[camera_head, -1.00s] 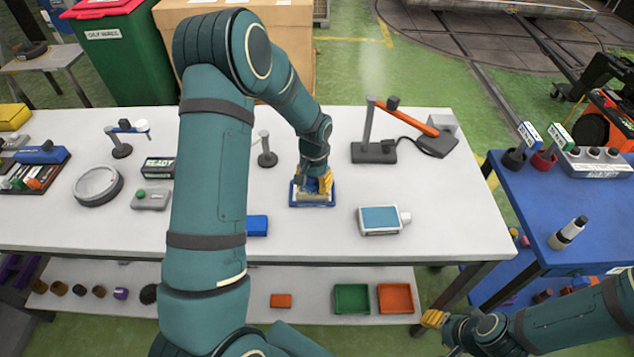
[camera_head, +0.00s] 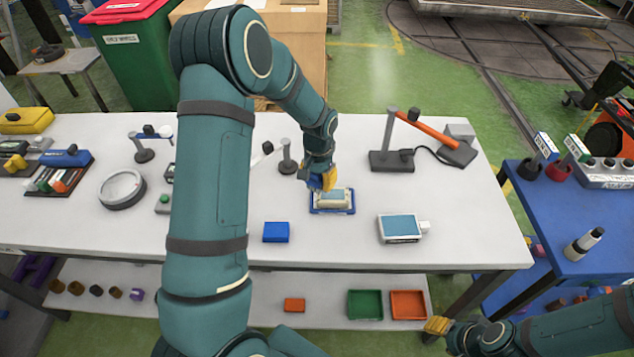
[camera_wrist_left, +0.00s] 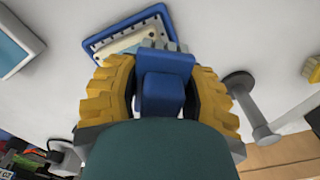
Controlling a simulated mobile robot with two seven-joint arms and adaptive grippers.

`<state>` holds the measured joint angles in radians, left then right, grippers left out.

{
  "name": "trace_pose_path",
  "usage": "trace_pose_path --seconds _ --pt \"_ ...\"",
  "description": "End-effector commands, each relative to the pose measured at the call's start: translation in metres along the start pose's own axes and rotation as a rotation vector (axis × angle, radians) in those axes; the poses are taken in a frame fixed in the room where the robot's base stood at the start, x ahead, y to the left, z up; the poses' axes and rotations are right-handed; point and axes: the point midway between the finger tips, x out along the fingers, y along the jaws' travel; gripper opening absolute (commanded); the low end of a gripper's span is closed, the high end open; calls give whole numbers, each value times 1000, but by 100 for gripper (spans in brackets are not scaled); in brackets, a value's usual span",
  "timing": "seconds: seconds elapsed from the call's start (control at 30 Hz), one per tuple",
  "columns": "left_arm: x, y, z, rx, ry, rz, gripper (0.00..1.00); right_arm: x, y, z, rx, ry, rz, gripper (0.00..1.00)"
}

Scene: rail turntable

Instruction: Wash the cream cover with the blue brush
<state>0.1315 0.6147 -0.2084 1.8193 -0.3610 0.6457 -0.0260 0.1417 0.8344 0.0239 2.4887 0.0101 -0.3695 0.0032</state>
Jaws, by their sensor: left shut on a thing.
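The cream cover (camera_head: 333,199) lies in a shallow blue tray (camera_head: 334,211) on the white table. The cover also shows in the left wrist view (camera_wrist_left: 128,42), partly behind the brush. My left gripper (camera_head: 318,181) is shut on the blue brush (camera_wrist_left: 162,92), at the tray's back left edge. In the wrist view the brush sits between the yellow fingers, with its grey bristle end overlapping the tray's edge. I cannot tell whether the bristles touch the cover. My right gripper (camera_head: 438,325) is low at the right, in front of the table; its fingers are too small to judge.
A blue block (camera_head: 276,232) lies left of the tray and a blue-topped white box (camera_head: 400,228) lies right. A grey stand (camera_head: 390,150) with an orange-armed device (camera_head: 440,135) is behind right. A small post (camera_head: 287,158) stands close behind left of my gripper.

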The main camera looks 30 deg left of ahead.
Motion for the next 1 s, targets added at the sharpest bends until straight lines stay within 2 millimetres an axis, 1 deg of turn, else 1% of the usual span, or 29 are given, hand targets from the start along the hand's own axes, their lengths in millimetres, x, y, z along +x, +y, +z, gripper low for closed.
trace_pose_path --seconds 0.03,0.1,0.3,0.4,1.0 --pt "-8 0 -1 0 1 0 2 -6 -2 -1 -1 0 -1 47" --pt "-14 0 -1 0 2 0 2 -10 -4 -1 -1 0 -2 47" --pt "-31 1 -3 1 1 0 2 -22 -7 -2 0 -1 -4 47" --pt "-37 2 -3 1 1 -1 2 -25 -8 -3 0 -1 -5 47" --pt "-38 2 -3 1 1 0 2 -25 -8 -3 0 -1 -5 47"
